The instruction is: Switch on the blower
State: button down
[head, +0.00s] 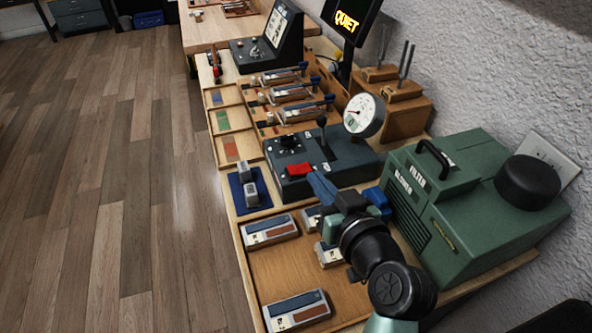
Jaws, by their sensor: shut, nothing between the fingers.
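The green filter blower (455,175) stands at the right of the bench, with a black handle and a round black cap on top. A dark control box (345,165) sits to its left. A red rocker switch (299,169) is on its front left part, and a black lever (322,130) stands upright behind it. My gripper (320,187) is shut and empty, with its blue fingers just right of and nearer than the red switch. I cannot tell whether they touch the box. The rocker's exact position is too small to read.
A round gauge (364,115) stands behind the box. A wooden tray (275,270) holds several grey blocks in front, partly hidden by my arm. A blue pad (236,195) with grey parts lies left. Wooden floor is clear at left.

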send_over(295, 182)
jog(key=shift+w+d+f+p, duration=0.1)
jog(key=shift+d+f+p, duration=0.05)
jog(key=shift+f, duration=0.4)
jog(key=shift+d+f+p, duration=0.15)
jog(key=shift+f, duration=0.35)
notch_tip(295, 182, down, 3)
jog(key=shift+a+r, duration=0.1)
jog(key=shift+a+f, duration=0.1)
jog(key=shift+f, duration=0.6)
jog(key=b, duration=0.1)
jog(key=f+n+b, duration=0.1)
jog(key=b, duration=0.1)
jog(key=shift+a+f+h, duration=0.2)
jog(key=shift+f+h, duration=0.1)
jog(key=shift+r, duration=0.35)
jog(key=v, duration=1.3)
jog(key=shift+f, duration=0.1)
